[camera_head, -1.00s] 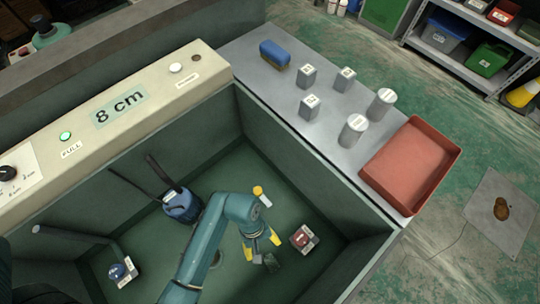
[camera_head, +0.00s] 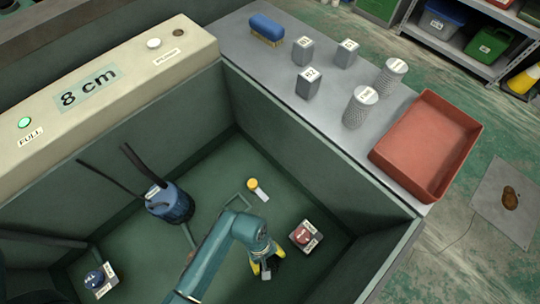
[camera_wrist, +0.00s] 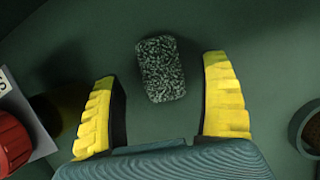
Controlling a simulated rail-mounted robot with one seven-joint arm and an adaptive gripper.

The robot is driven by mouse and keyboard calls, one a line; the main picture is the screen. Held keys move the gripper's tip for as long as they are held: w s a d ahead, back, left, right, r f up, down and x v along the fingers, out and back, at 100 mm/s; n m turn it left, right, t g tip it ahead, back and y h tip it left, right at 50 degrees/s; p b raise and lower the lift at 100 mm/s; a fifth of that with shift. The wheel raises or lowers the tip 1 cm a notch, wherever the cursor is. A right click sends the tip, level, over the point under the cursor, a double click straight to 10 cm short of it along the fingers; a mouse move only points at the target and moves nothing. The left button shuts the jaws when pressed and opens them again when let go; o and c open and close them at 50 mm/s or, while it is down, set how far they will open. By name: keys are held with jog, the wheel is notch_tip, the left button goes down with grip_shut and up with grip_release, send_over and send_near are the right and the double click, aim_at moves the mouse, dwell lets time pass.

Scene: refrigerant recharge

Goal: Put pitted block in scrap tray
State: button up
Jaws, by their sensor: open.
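The pitted block (camera_wrist: 160,69), dark grey and speckled, lies on the green floor of the sunken basin. In the wrist view it sits between the yellow fingertips of my gripper (camera_wrist: 162,68), with a gap on each side. My gripper is open and empty. In the head view my gripper (camera_head: 263,268) points down at the basin floor and largely hides the block. A red open tray (camera_head: 427,143), likely the scrap tray, stands on the grey bench at the right, outside the basin. No label on it is visible.
A red-knobbed valve block (camera_head: 306,236) is close beside my gripper; its red knob (camera_wrist: 12,143) shows in the wrist view. A blue canister (camera_head: 170,202) and blue-knobbed block (camera_head: 99,281) are left. Basin walls separate me from the bench (camera_head: 330,120), with several blocks and cylinders.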

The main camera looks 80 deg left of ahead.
aim_at(270, 263)
jog(key=shift+b+x, duration=0.3)
jog(key=shift+x, duration=0.95)
jog(key=shift+r, duration=0.1)
jog(key=c, duration=1.3)
jog(key=shift+c, duration=0.3)
jog(key=shift+r, duration=0.15)
notch_tip(270, 263, up, 10)
jog(key=p, duration=0.6)
jog(key=shift+p, duration=0.4)
